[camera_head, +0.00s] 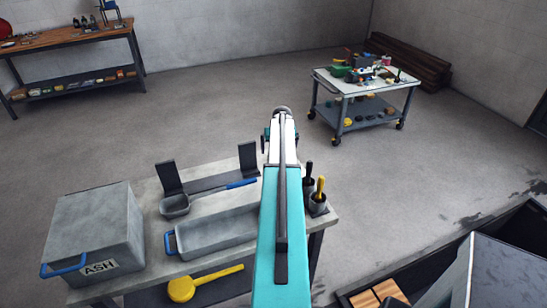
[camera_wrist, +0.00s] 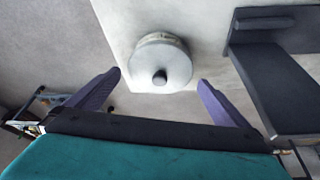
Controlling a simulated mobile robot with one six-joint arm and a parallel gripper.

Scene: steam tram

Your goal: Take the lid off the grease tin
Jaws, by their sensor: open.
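The grease tin (camera_wrist: 146,84) shows in the wrist view as a round, pale grey tin seen from above. Its lid (camera_wrist: 172,53) is on it, with a small dark knob (camera_wrist: 160,77) near the middle. The tin stands on a light grey bench top near an edge. My gripper (camera_wrist: 159,78) is open, its two purple fingers apart on either side of the tin in the picture. I see no contact, and the height of the fingers over the lid is hard to tell. In the head view my arm hides the tin and the fingers.
A dark metal rack (camera_wrist: 285,80) stands close right of the tin in the wrist view. Open floor lies beyond.

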